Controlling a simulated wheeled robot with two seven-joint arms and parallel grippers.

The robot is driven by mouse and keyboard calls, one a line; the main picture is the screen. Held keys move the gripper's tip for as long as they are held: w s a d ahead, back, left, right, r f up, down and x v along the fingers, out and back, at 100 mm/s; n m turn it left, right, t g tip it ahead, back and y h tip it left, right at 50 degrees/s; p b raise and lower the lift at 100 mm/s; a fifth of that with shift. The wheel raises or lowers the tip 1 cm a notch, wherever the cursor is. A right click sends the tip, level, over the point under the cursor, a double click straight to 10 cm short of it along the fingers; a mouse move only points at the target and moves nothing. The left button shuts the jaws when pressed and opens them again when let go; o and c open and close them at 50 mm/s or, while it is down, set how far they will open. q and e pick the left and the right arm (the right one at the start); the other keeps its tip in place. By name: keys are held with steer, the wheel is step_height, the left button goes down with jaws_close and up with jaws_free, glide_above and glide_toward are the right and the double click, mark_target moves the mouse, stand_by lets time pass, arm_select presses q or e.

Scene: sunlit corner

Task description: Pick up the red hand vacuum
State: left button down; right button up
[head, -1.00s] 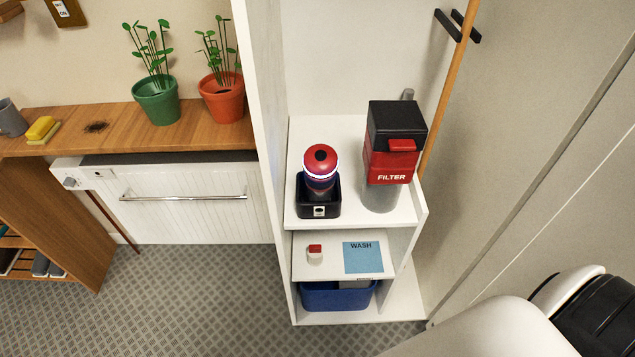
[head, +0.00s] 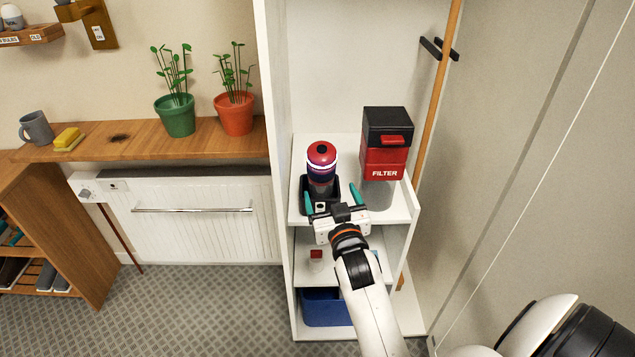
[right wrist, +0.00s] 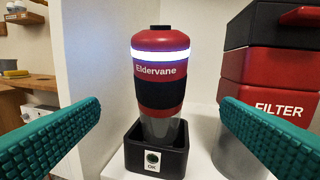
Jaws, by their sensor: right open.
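The red hand vacuum (head: 321,160) stands upright in its black dock (head: 334,193) on the top shelf of the white unit. In the right wrist view the vacuum (right wrist: 160,75) shows a lit white band, the word "Eldervane" and a dark grip. The dock (right wrist: 156,153) has an OK label under a round button. My right gripper (head: 334,198) is open and empty, in front of the dock. Its teal fingers flank the vacuum in the right wrist view (right wrist: 165,130), apart from it. My left gripper is not in view.
A red and black FILTER canister (head: 385,150) stands close on the right of the vacuum. The unit's white side panel (head: 276,130) rises on the left. A blue bin (head: 322,308) sits on the bottom shelf. A wooden pole (head: 432,110) leans at the right.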

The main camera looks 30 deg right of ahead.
mark_target(324, 178)
steer(key=p+x, duration=0.1)
steer(key=x, duration=0.4)
steer(key=shift+w+d, duration=0.1)
steer(key=shift+w, duration=0.3)
steer(key=p+x, duration=0.1)
steer(key=x, duration=0.3)
steer(key=shift+w+d+r+p, duration=0.1)
steer(key=shift+w+r+p, duration=0.1)
steer(key=shift+p, duration=0.15)
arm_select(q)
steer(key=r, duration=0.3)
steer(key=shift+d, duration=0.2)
arm_select(e)
steer(key=shift+w+d, duration=0.1)
steer(key=shift+w, duration=0.2)
steer(key=c, duration=0.9)
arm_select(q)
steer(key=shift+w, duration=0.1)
arm_select(e)
steer(key=shift+c, duration=0.8)
steer(key=shift+r, duration=0.15)
